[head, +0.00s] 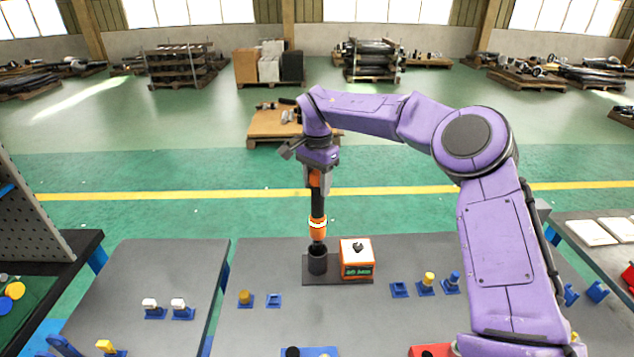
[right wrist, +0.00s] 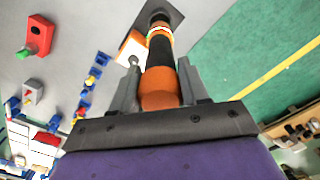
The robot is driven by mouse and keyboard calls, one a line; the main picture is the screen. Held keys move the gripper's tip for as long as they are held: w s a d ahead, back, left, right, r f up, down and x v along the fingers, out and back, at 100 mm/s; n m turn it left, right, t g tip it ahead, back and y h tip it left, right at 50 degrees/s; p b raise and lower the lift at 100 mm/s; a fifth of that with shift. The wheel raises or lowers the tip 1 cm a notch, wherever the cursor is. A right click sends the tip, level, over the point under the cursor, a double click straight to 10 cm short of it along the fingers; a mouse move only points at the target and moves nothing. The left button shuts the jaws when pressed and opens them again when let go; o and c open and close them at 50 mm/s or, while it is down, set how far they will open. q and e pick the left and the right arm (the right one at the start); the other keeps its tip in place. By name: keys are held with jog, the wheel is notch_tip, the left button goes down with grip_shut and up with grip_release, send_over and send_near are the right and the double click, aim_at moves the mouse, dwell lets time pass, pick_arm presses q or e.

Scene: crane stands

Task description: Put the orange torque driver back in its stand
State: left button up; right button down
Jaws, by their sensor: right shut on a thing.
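The orange and black torque driver (head: 318,226) hangs upright from my right gripper (head: 316,172), which is shut on its upper part. In the right wrist view the driver (right wrist: 159,82) runs away from between the fingers of the gripper (right wrist: 160,95). The stand is a dark round cup (head: 317,263) on a flat dark base plate (head: 312,280). The driver's lower end is right over the cup's mouth; I cannot tell whether it is just above the rim or slightly inside. My left gripper is not in view.
An orange box with a green display (head: 357,259) stands on the plate, close right of the cup. Small blue holders (head: 399,290) stand to the right and more (head: 274,300) to the left on the grey table (head: 260,262). A red block (right wrist: 38,37) shows in the right wrist view.

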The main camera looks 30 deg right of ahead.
aim_at(317, 195)
dwell(0.3)
jog(key=shift+f+b, duration=1.8)
jog(key=shift+f, duration=2.8)
jog(key=c, duration=0.6)
grip_release()
jog(key=shift+r, duration=0.1)
jog(key=shift+o, duration=0.6)
jog(key=shift+a, duration=0.1)
jog(key=shift+s, duration=0.1)
notch_tip(317, 195, up, 5)
jog(key=p, duration=0.5)
jog(key=shift+p, duration=0.35)
